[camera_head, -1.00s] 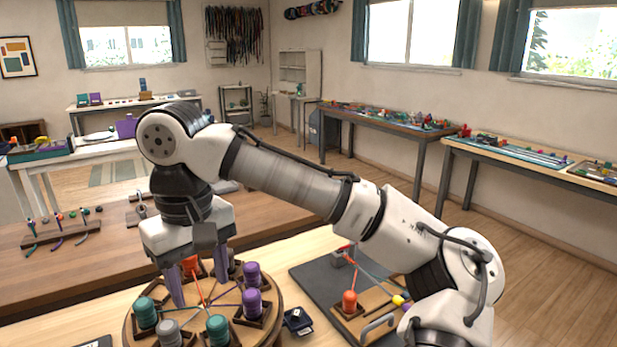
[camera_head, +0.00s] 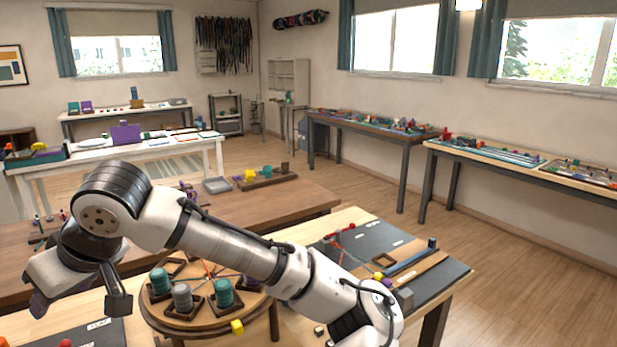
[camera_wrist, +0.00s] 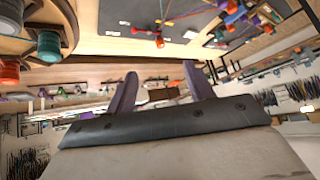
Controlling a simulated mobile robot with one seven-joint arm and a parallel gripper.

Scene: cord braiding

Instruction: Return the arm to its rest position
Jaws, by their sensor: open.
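My gripper (camera_head: 38,306) is at the lower left of the head view, left of the round braiding stand (camera_head: 176,327) and apart from it. Its two purple fingers also show in the wrist view (camera_wrist: 161,80), spread apart with nothing between them. On the stand, two teal bobbins (camera_head: 160,281) (camera_head: 223,292) and a grey bobbin (camera_head: 182,297) stand in square holders, with cords running inward. My arm hides the stand's far right part. In the wrist view, the stand's edge (camera_wrist: 83,18) with a teal bobbin (camera_wrist: 48,45) shows at the upper left.
A dark mat (camera_head: 372,238) with cords and a board lies on the right of the table. A brown table (camera_head: 232,213) stands behind my arm. Open floor (camera_head: 520,290) lies to the right.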

